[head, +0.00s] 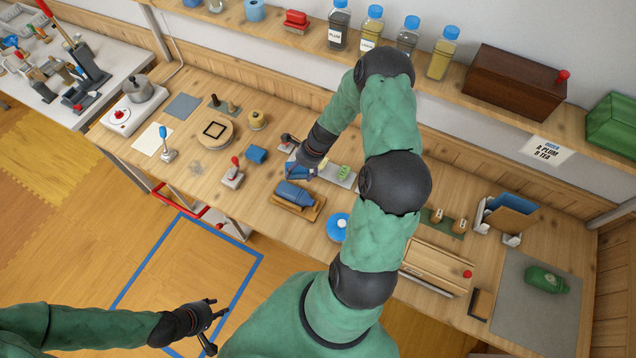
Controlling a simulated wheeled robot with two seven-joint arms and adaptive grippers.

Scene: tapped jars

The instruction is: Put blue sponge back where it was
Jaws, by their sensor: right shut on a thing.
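The blue sponge (301,173) shows as a small blue block with reddish edges at the left end of a pale strip-shaped tray (324,176). My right gripper (297,164) reaches down over it from the upper right and is shut on it. The gripper hides part of it, and I cannot tell whether it touches the tray. Another blue block (256,154) lies on the table to the left. My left gripper (213,325) is open and empty, low over the floor in front of the table.
A blue bottle (292,193) lies on a wooden tray in front. A red-handled stamp (233,172) stands to the left, and a blue round thing (338,227) sits near the front edge. My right arm covers the table's middle. A shelf (300,42) with jars runs behind.

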